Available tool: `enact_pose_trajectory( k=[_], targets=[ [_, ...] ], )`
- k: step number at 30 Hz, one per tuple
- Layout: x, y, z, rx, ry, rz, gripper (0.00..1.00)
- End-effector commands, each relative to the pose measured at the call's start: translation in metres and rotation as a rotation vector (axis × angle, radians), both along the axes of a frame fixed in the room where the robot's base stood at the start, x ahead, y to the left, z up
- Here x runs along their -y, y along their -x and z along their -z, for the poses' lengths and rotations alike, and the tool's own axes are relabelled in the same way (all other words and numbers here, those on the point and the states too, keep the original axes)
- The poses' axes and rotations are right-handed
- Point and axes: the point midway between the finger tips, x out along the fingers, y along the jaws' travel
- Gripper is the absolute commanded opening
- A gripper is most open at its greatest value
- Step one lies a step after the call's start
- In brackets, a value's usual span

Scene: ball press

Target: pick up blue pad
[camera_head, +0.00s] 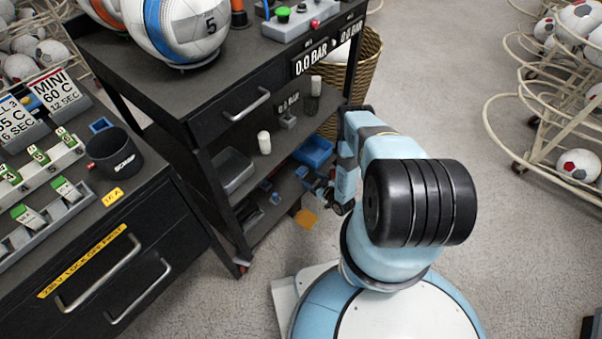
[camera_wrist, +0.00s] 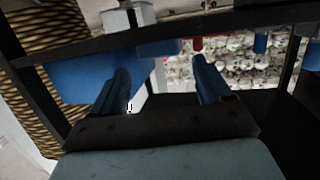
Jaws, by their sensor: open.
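My gripper (camera_head: 328,190) reaches in from the right at the open side of the dark cart, level with its lower shelf. In the wrist view its two dark fingers (camera_wrist: 164,88) stand apart with nothing between them. Several small blue pieces (camera_head: 302,171) lie on the lower shelf just left of the fingertips; I cannot tell for sure which is the blue pad. In the wrist view a small blue block (camera_wrist: 160,48) shows beyond the fingers at the shelf edge, with a gap to them. A larger blue bin (camera_head: 315,152) stands behind; it also shows in the wrist view (camera_wrist: 75,76).
The cart's middle shelf (camera_head: 245,140) hangs over the lower one, holding a grey tray (camera_head: 232,168) and a white cylinder (camera_head: 264,142). A wicker basket (camera_head: 368,65) stands behind the cart. A small red piece (camera_wrist: 197,44) is near the blue block.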

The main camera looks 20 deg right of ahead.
Motion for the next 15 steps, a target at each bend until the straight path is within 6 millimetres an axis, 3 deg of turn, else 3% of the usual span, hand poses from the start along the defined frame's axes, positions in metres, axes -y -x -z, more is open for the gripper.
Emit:
enact_pose_trajectory(
  k=[8,15],
  targets=[
    [-0.008,-0.016,0.002,0.001,-0.001,-0.001,0.78],
    [-0.021,-0.044,0.005,0.001,0.0,0.0,0.78]
  ],
)
